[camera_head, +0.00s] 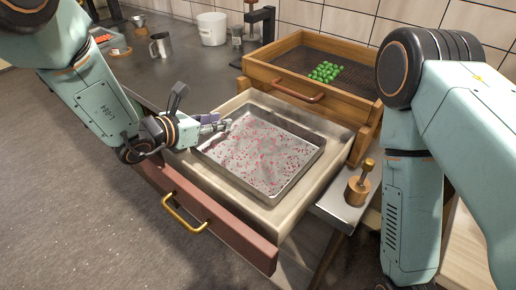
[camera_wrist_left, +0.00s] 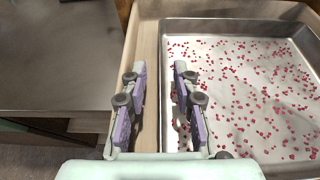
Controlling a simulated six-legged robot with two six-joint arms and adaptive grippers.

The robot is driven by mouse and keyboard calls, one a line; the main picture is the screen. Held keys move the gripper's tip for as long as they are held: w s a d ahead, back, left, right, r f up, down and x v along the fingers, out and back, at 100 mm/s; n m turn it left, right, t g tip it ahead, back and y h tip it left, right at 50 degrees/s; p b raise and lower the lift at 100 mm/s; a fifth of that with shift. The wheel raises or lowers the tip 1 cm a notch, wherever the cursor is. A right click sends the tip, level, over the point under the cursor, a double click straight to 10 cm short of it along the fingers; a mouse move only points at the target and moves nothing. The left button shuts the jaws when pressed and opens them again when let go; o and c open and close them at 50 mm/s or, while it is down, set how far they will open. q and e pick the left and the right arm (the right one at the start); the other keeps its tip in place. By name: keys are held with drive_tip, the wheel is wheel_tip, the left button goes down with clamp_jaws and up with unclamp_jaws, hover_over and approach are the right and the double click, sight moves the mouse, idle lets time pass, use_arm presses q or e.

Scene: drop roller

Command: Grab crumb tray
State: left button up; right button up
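The crumb tray (camera_head: 318,150) is a shallow square metal tray with red crumbs scattered over its floor. It sits in an open pale drawer (camera_head: 279,216) with a reddish front; the wrist view shows its near-left part (camera_wrist_left: 166,95). My left gripper (camera_head: 222,125) is at the tray's left rim. In the left wrist view its purple-sided fingers (camera_wrist_left: 160,70) are apart, one over the drawer's side and one over the tray's inside, with the tray's rim between them. Whether they touch it I cannot tell. My right arm hangs at the right; its gripper is out of the frame.
A wooden box (camera_head: 340,108) with a mesh top and green balls stands behind the drawer. A wooden-handled brass piece (camera_head: 358,190) stands to the right. A metal mug (camera_head: 161,46) and white pot (camera_head: 212,29) are at the back. The dark counter left of the drawer is clear.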

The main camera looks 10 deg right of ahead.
use_arm(q)
drive_tip(key=shift+s+a+r, duration=0.1)
drive_tip(key=shift+c, duration=1.4)
drive_tip(key=shift+d, duration=0.2)
clamp_jaws()
drive_tip(key=shift+a, duration=0.15)
